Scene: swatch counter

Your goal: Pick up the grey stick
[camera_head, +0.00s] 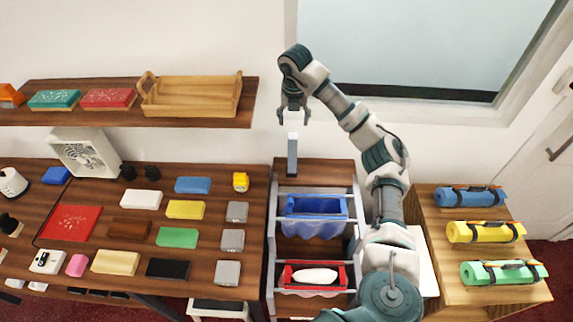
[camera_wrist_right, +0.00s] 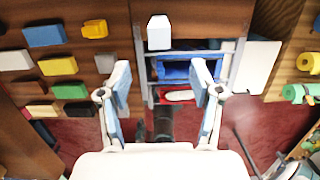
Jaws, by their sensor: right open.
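The grey stick (camera_head: 292,156) stands upright at the back, by the top of the shelf rack, in the head view. In the right wrist view the grey stick (camera_wrist_right: 159,32) shows as a pale block with a white top, beyond the fingertips. My right gripper (camera_head: 293,114) points down with its fingers apart and empty, just above the stick in the head view. In the right wrist view the right gripper's fingers (camera_wrist_right: 162,78) are wide apart, and the stick does not lie between them. My left gripper is not in view.
The rack below holds a blue bin (camera_head: 317,207) and a red bin (camera_head: 314,275). A table with coloured blocks (camera_head: 185,209) is at left, under a wall shelf (camera_head: 215,117). A wooden stand (camera_head: 480,288) with rolled mats is at right. The air around the stick is clear.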

